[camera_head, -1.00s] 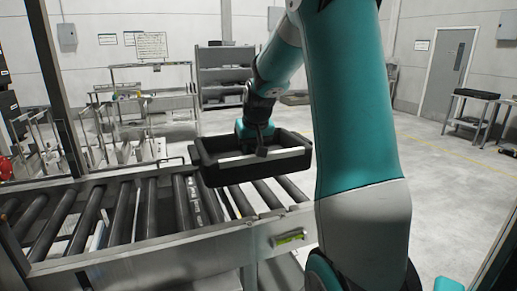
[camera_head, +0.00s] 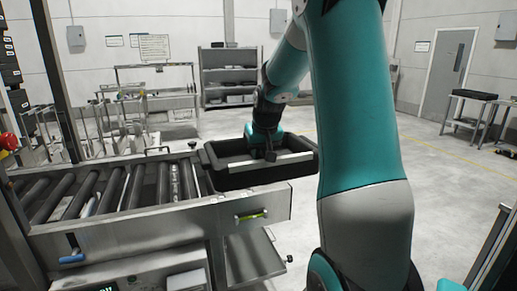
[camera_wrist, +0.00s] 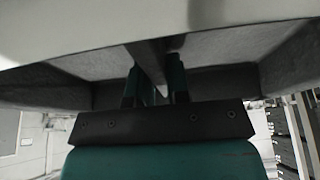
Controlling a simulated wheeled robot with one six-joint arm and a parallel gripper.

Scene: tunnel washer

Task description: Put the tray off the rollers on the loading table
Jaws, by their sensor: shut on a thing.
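The tray is a black open box (camera_head: 235,183) with a light grey bar across it, in the middle of the head view. My gripper (camera_head: 270,152) reaches down into it and is shut on the tray, seemingly at its bar. In the wrist view, my gripper's two teal fingers (camera_wrist: 155,85) close on a thin dark edge inside the tray (camera_wrist: 225,50). The tray is held at the right end of the roller conveyor (camera_head: 120,190), largely beyond the last rollers. Whether its underside touches the conveyor frame is hidden. I cannot tell which surface is the loading table.
The conveyor's metal side rail (camera_head: 150,222) runs along the near side, with an open metal flap (camera_head: 252,255) below its right end. A grey shelf (camera_head: 229,75) and metal racks stand behind. A dark-topped table (camera_head: 474,97) is far right.

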